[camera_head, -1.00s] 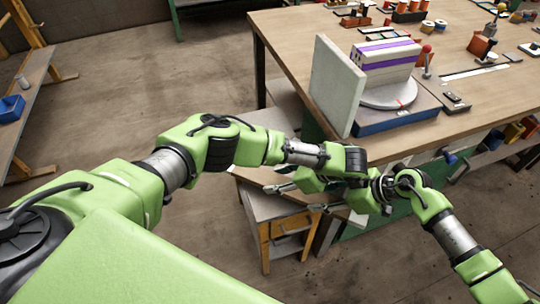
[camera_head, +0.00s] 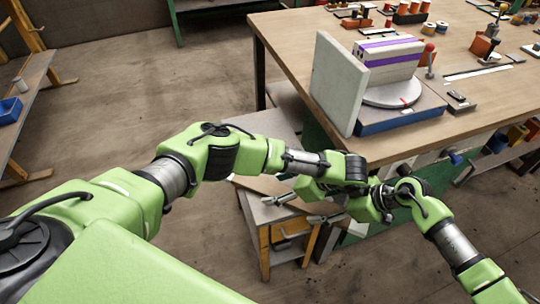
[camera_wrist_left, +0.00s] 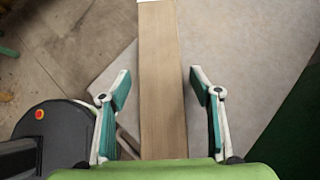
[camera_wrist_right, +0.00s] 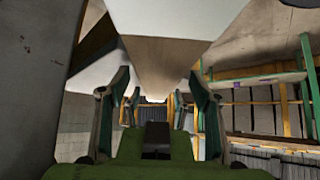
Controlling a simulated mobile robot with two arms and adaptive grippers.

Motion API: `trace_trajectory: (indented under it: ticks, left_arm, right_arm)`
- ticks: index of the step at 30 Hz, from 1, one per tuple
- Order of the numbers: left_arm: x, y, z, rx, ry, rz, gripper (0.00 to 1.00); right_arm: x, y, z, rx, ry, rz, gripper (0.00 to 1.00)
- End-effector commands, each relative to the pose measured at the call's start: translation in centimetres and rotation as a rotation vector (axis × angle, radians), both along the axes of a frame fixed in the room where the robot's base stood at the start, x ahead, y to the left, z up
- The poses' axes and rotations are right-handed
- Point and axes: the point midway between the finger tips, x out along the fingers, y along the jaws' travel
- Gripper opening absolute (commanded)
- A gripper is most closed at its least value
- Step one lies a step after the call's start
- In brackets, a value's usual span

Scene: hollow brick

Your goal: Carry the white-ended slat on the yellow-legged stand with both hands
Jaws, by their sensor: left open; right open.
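The slat (camera_head: 256,185) is a light brown wooden board lying on the grey-topped stand (camera_head: 264,252) with yellow legs. In the left wrist view the slat (camera_wrist_left: 162,60) runs lengthwise between the fingers, with a white end at the top edge. My left gripper (camera_wrist_left: 160,88) is open, one finger on each side of the slat, with visible gaps. My right gripper (camera_wrist_right: 158,85) is open, its fingers spread below a pale and brown surface that seems to be the slat seen close. In the head view my arms hide the slat's middle, and contact on the right cannot be told.
A large workbench (camera_head: 285,45) stands just behind my grippers. On its near corner are a grey upright panel (camera_head: 338,85), a round turntable (camera_head: 392,93) and a purple-striped hollow brick (camera_head: 390,55). Open floor (camera_head: 130,95) lies to the left.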

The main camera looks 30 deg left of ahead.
Motion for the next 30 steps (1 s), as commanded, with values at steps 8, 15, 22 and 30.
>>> trace_trajectory:
  ticks: [8,15,22,30]
  left_arm:
    - [0.3,0.0,4.1,-0.001,-0.007,-0.003,0.58]
    - [0.2,0.1,8.1,0.001,-0.004,-0.001,0.58]
    - [0.1,0.0,9.8,0.001,-0.001,0.000,0.58]
    - [0.0,0.0,9.9,0.000,0.000,0.000,0.58]
  right_arm:
    - [0.0,0.0,0.0,0.000,0.000,0.000,0.58]
    - [0.0,0.0,0.0,0.000,0.000,0.000,0.58]
    - [0.0,-0.1,0.1,0.000,-0.001,-0.001,0.58]
    - [0.2,-3.0,2.9,-0.001,-0.004,-0.003,0.58]
